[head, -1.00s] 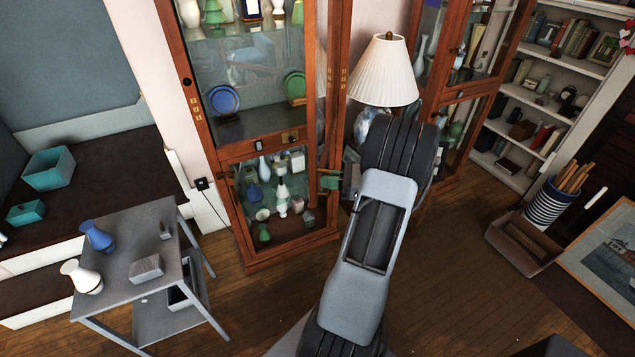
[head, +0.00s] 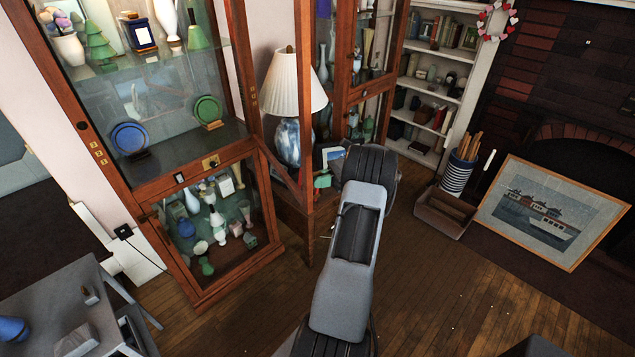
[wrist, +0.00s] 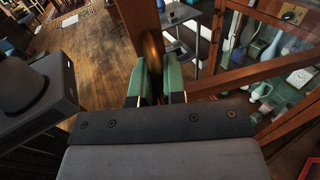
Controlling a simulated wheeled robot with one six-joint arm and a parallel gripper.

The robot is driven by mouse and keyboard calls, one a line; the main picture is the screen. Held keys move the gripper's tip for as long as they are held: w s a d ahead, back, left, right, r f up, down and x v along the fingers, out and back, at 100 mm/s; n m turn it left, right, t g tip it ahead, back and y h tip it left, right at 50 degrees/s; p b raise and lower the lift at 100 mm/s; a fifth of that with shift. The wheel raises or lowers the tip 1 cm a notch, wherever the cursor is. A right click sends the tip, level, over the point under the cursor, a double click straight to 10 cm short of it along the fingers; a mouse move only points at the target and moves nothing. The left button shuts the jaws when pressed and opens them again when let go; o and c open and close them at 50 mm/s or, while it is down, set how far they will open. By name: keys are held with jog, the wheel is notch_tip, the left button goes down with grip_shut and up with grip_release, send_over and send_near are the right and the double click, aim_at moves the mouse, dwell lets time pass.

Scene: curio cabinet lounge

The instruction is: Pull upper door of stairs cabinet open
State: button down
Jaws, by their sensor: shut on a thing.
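The stairs cabinet (head: 165,185) is the tall wooden case at left in the head view, with glass fronts. Its upper door (head: 308,130) stands swung outward, its free edge a vertical wooden post well away from the case. In the wrist view, my gripper (wrist: 152,84) has its green fingers on both sides of this wooden post (wrist: 148,40), shut on it. The door's bottom rail (wrist: 255,74) runs off to the right there. In the head view my gripper (head: 322,181) shows at the door's lower corner, partly hidden by my arm. The lower door (head: 215,220) is closed.
A white-shaded lamp (head: 292,85) stands behind the open door, and a second cabinet (head: 350,95) is beyond it. A grey table (head: 70,310) is at lower left. A bin (head: 445,212) and framed picture (head: 550,215) lie right. The wooden floor in front is clear.

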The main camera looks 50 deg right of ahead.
jog(key=shift+f, duration=0.15)
jog(key=c, duration=1.5)
grip_release()
jog(key=shift+s, duration=0.1)
jog(key=shift+r+p, duration=0.2)
jog(key=shift+p, duration=0.1)
